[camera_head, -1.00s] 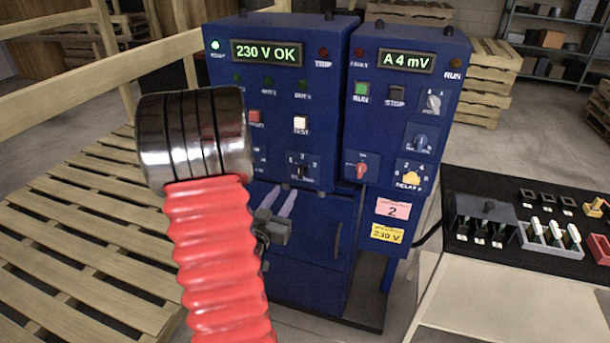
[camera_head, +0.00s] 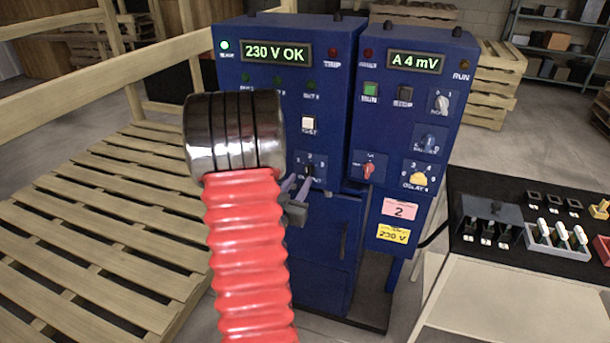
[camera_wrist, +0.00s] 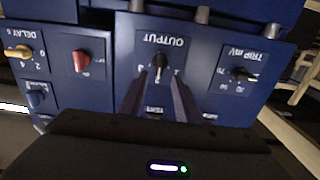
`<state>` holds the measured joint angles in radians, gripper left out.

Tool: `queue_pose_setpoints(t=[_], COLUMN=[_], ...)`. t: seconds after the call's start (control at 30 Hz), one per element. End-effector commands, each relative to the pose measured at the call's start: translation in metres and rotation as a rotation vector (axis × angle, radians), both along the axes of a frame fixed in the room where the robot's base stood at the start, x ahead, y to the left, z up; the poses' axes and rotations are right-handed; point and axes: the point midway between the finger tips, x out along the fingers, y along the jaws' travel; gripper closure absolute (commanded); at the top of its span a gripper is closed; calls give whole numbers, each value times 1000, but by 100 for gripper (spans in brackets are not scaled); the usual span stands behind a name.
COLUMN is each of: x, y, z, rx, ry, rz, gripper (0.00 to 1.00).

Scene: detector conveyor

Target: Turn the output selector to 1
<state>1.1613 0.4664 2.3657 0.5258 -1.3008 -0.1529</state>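The output selector (camera_head: 309,171) is a small black knob with marks 1, 2 and 3, low on the left blue cabinet. In the wrist view the selector (camera_wrist: 160,62) appears upside down under the word OUTPUT. Its handle looks about upright in line with the middle; the exact mark is hard to read. My gripper (camera_head: 294,186) is just in front of and below it. In the wrist view my gripper (camera_wrist: 158,82) is open, its two fingers apart, with the knob centred at the gap between their tips. Contact cannot be told.
The right cabinet (camera_head: 398,125) carries a red knob (camera_head: 369,170) and a yellow delay knob (camera_head: 418,179). In the wrist view a black trip knob (camera_wrist: 243,74) is right of the selector. A black-topped table (camera_head: 470,246) stands at right, wooden slats (camera_head: 90,220) at left.

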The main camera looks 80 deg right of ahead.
Motion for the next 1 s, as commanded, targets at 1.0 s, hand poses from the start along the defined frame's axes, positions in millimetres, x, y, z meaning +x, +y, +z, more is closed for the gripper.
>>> queue_pose_setpoints(t=[1.0], x=[-1], y=[-57], z=[0], rx=[0], ry=[1], rz=[2], gripper=[86])
